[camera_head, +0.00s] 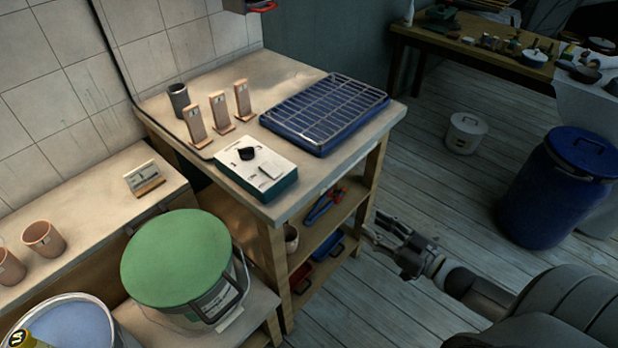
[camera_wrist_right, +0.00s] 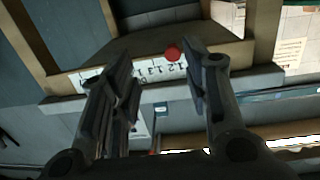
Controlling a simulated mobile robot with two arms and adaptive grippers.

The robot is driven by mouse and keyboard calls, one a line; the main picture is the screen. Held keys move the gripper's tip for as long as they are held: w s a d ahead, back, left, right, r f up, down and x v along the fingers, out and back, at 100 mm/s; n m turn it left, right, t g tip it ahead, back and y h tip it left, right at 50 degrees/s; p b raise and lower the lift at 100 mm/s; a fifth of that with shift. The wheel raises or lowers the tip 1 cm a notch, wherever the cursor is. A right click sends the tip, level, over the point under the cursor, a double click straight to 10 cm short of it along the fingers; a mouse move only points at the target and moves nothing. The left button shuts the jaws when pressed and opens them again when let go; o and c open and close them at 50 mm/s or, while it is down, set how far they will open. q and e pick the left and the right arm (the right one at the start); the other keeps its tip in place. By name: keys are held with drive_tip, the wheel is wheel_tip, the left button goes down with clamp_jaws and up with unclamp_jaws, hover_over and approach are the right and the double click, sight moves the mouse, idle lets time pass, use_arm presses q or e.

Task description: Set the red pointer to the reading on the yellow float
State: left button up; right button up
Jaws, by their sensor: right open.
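The red pointer (camera_wrist_right: 172,54) shows in the right wrist view as a round red knob at a white scale strip (camera_wrist_right: 150,73) with black numbers. My right gripper (camera_wrist_right: 160,80) is open, its two fingers apart, with the pointer beyond the gap between them, near the right finger. Part of the scale is hidden behind the fingers. In the head view my right gripper (camera_head: 371,230) is beside the workbench's right side. A yellow piece with a dark mark (camera_head: 17,339), perhaps the float, is cut off at the lower left, by a bucket of bluish liquid (camera_head: 75,318). Its reading is too small to tell.
A workbench (camera_head: 325,183) carries a blue rack (camera_head: 325,112), a white-topped box (camera_head: 256,167) and several small stands. A green-lidded bucket (camera_head: 178,258) stands in front. A blue barrel (camera_head: 555,190) is at the right. Floor between bench and barrel is largely clear.

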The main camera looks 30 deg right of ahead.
sight(340, 200)
drive_tip(key=shift+n+y, duration=0.3)
drive_tip(key=shift+y, duration=0.2)
drive_tip(key=w+a+r, duration=0.1)
drive_tip(key=w, duration=0.1)
drive_tip(key=w+a+r, duration=0.1)
drive_tip(key=w+a, duration=0.1)
drive_tip(key=w, duration=0.1)
drive_tip(key=shift+w+a+r, duration=0.1)
drive_tip(key=shift+w+r, duration=0.2)
drive_tip(key=shift+r, duration=0.1)
drive_tip(key=x, duration=0.3)
drive_tip(key=shift+w+a+f, duration=0.1)
drive_tip(key=shift+w+a, duration=0.05)
drive_tip(key=shift+w, duration=0.2)
drive_tip(key=shift+x, duration=0.95)
use_arm(q)
drive_tip(key=shift+s, duration=0.1)
use_arm(e)
drive_tip(key=shift+c, duration=0.4)
use_arm(q)
drive_tip(key=shift+s, duration=0.1)
use_arm(e)
clamp_jaws()
